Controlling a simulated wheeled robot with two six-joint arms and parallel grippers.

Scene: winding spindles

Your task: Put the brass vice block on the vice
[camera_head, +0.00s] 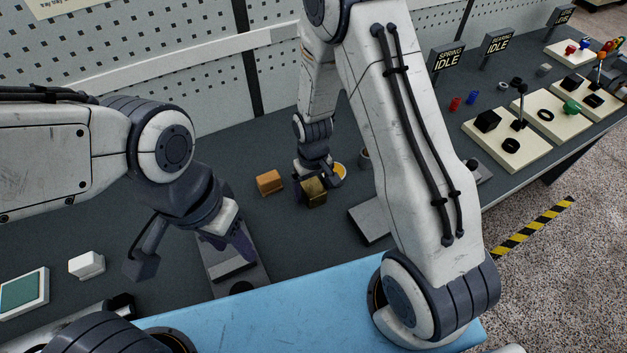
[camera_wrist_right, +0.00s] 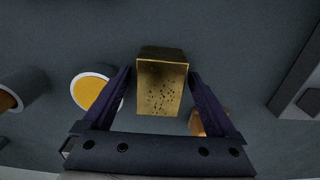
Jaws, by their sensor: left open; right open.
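The brass vice block (camera_head: 314,191) stands on the dark bench. My right gripper (camera_head: 311,180) is down at it from above. In the right wrist view the brass block (camera_wrist_right: 161,85) is between the two open fingers of my right gripper (camera_wrist_right: 160,78), with little room on either side; I cannot tell whether they touch it. A grey metal fixture (camera_head: 220,274), which looks like the vice, is at the left front of the bench. My left gripper (camera_head: 232,243) is open over it and hides part of it.
An orange-brown block (camera_head: 269,182) is just left of the brass block. A yellow-topped round container (camera_head: 340,171) is close on its right. A grey plate (camera_head: 367,222) lies under my right arm. A white block (camera_head: 86,264) is at the left.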

